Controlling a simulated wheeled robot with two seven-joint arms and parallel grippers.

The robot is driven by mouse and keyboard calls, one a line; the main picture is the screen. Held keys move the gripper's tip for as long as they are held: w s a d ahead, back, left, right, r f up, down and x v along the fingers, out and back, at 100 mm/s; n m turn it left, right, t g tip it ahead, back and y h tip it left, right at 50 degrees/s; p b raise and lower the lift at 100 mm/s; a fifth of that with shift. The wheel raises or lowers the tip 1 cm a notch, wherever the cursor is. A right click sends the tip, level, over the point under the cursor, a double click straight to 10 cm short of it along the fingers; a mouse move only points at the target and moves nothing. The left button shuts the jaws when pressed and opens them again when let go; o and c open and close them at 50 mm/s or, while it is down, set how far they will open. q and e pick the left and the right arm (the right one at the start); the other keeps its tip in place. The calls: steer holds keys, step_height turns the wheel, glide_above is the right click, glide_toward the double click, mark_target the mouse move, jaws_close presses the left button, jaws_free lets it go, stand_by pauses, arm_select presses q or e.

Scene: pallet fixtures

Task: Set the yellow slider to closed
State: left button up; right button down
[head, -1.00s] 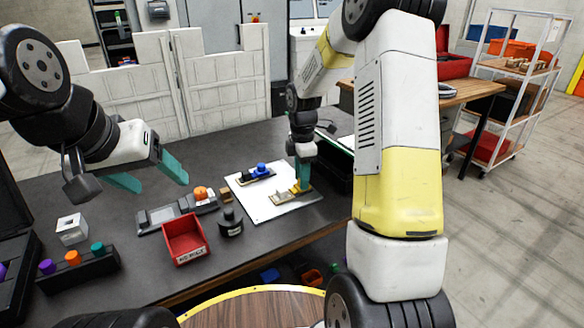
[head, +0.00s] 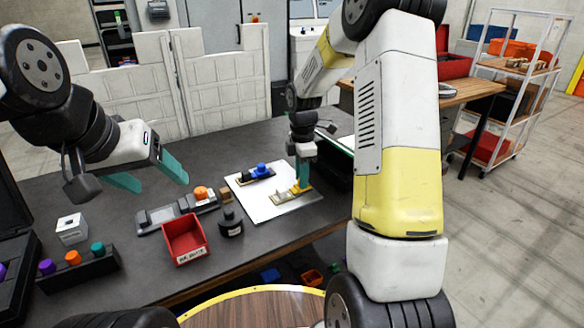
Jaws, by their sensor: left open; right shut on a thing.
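The yellow slider (head: 300,188) sits on a pale track strip (head: 284,198) on a white board on the dark table. My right gripper (head: 303,184) reaches down onto the slider, at the right part of the strip, and is shut on it. The fingers hide part of the slider. A second fixture with a blue knob (head: 261,168) lies behind it on the same board. My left gripper (head: 148,182) is open and empty, raised above the left side of the table, well apart from the board.
A red bin (head: 185,240), a black bottle (head: 230,223), a grey device with an orange knob (head: 200,193) and a white cube (head: 71,228) stand left of the board (head: 258,212). A black rack (head: 78,270) with coloured pegs is at front left.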

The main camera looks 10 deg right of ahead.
mark_target(295, 189)
stand_by(0.6)
steer(key=shift+s+a, duration=0.25)
steer(key=shift+a, duration=0.75)
steer(key=c, duration=1.2)
jaws_free()
steer(key=shift+a, duration=0.1)
steer(key=shift+r, duration=3.95)
steer(key=shift+s, duration=0.1)
